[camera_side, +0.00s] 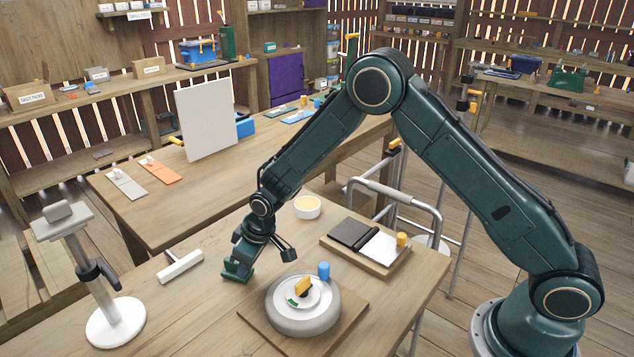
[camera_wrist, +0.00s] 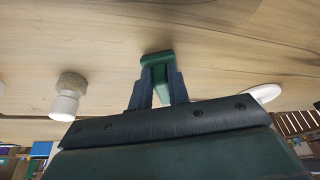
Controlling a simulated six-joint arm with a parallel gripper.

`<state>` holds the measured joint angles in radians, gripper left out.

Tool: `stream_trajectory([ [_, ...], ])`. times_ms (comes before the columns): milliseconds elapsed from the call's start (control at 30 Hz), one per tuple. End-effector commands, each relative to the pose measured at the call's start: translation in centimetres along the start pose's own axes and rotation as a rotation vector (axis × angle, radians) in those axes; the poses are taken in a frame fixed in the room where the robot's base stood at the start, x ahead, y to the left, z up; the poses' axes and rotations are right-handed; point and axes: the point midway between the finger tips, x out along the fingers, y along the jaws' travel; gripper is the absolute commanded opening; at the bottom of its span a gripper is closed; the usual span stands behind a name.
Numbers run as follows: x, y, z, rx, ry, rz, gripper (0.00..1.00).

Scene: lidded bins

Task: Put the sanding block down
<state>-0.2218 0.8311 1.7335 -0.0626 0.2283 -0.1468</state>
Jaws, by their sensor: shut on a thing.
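My gripper (camera_side: 241,258) points down over the near workbench, left of the round grey turntable (camera_side: 305,318). It is shut on a green block, which I take to be the sanding block (camera_side: 236,271). In the wrist view the block (camera_wrist: 157,60) sits between the two dark fingers of my gripper (camera_wrist: 158,88), its far end sticking out past the tips. The block is very low over the wooden top (camera_side: 185,305). I cannot tell whether it touches. The fingers hide part of it.
A white T-shaped tool (camera_side: 181,267) lies left of my gripper. A round white dish (camera_side: 307,207) stands behind. A white-based stand (camera_side: 115,322) is at the left. Bare bench lies between.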

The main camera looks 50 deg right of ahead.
Motion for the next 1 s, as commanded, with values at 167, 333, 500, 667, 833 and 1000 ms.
stream_trajectory([
  [167, 0.3, 0.0, 0.1, 0.000, 0.000, 0.000, 0.00],
  [333, 0.3, 0.0, 0.1, 0.000, 0.000, 0.000, 0.39],
  [500, 0.3, 0.0, 0.1, 0.000, 0.000, 0.000, 0.39],
  [667, 0.1, 0.0, 0.0, 0.000, 0.000, 0.000, 0.39],
  [833, -0.7, 0.0, 0.0, 0.000, 0.000, 0.000, 0.39],
  [1000, -2.4, 0.0, -0.1, 0.000, 0.002, 0.000, 0.39],
])
